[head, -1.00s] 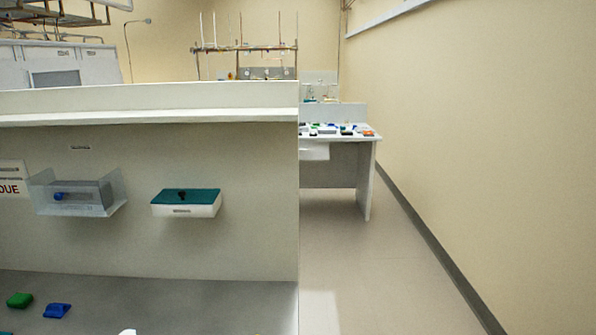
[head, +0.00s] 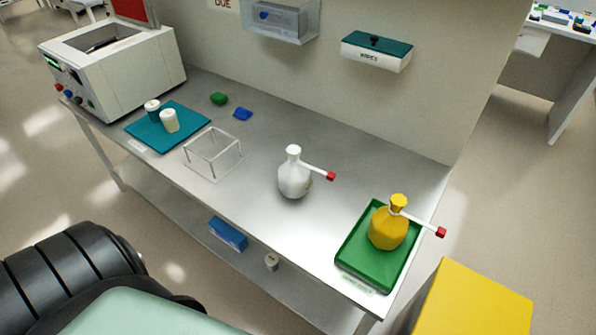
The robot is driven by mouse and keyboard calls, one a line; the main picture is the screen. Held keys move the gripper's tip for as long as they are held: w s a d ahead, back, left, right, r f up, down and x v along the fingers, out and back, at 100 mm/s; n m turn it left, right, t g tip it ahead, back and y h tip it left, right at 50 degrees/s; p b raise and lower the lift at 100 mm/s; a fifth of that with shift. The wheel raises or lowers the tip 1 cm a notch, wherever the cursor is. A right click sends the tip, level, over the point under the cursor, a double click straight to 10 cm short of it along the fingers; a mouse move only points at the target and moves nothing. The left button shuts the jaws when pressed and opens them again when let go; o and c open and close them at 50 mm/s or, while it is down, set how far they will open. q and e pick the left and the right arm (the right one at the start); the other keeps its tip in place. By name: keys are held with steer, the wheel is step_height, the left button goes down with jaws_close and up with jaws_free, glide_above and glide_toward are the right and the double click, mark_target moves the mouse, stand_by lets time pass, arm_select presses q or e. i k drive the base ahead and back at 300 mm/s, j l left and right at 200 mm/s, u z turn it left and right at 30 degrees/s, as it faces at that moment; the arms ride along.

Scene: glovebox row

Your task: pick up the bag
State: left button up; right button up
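A yellow bag (head: 388,230), gathered and tied at the neck, stands upright in a green tray (head: 350,270) at the right end of the bench. A white strip with a red end (head: 440,232) sticks out from its neck to the right. A white bag-like thing (head: 293,178) with a narrow neck stands on bare bench to its left and has a similar red-tipped strip. The frames do not show which one the task means. Neither of my grippers is in view.
The metal bench (head: 245,185) also holds a clear open frame (head: 213,155), a teal mat (head: 165,132) with two small containers, and a white instrument (head: 120,75). A yellow box (head: 475,300) stands at lower right. A wipes box (head: 375,52) hangs on the back panel.

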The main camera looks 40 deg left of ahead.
mark_target(293, 179)
steer(key=j+z, duration=0.1)
steer(key=j, duration=0.35)
steer(key=k+j+z, duration=0.1)
steer(key=j, duration=0.3)
steer(key=k+j+z, duration=0.1)
steer(key=j, duration=0.35)
steer(key=k+j+z, duration=0.1)
steer(key=j, duration=0.35)
